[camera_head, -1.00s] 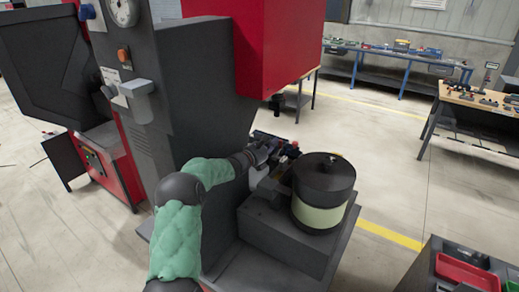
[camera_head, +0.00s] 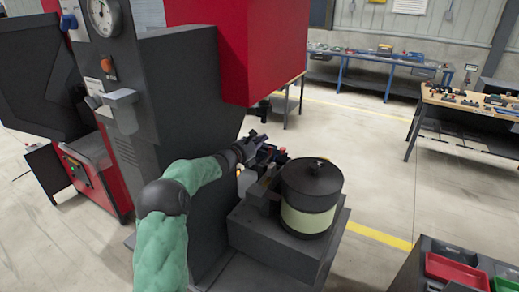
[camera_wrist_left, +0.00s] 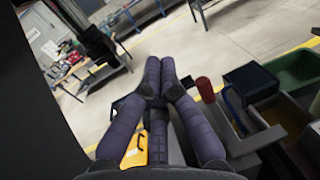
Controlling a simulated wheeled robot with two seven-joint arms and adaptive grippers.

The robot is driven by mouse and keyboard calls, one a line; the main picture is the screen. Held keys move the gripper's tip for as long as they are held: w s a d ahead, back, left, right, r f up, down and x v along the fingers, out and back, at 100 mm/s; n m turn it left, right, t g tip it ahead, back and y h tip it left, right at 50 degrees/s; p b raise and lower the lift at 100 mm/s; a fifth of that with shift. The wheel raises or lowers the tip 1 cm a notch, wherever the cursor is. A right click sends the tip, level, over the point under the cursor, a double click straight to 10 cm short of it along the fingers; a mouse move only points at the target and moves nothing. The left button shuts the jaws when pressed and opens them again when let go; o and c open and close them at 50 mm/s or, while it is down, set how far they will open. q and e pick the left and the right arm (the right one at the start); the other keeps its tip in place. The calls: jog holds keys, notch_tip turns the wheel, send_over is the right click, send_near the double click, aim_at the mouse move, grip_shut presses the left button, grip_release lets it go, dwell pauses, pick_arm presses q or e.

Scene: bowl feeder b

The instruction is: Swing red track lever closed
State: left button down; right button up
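The bowl feeder (camera_head: 312,192) is a dark, lidded drum with a pale band on a dark machine base. A small red part (camera_head: 281,152), apparently the track lever's grip, shows behind the drum; its arm is hard to make out. In the left wrist view a red cylinder (camera_wrist_left: 205,90) stands upright just right of my fingers, seemingly apart from them. My left gripper (camera_head: 260,139) is behind and left of the drum, left of the red part. Its fingers (camera_wrist_left: 161,66) come together at the tips with nothing visible between them. My right gripper is out of view.
Bins with a red tray (camera_head: 452,268) are at the lower right. In the left wrist view a yellow part (camera_wrist_left: 135,146) and a black box (camera_wrist_left: 252,80) flank the fingers. Workbenches stand far back.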

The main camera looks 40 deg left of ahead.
pick_arm(q)
notch_tip(320, 180, up, 5)
jog(key=shift+r, duration=0.2)
jog(key=shift+f, duration=0.1)
dwell(0.5)
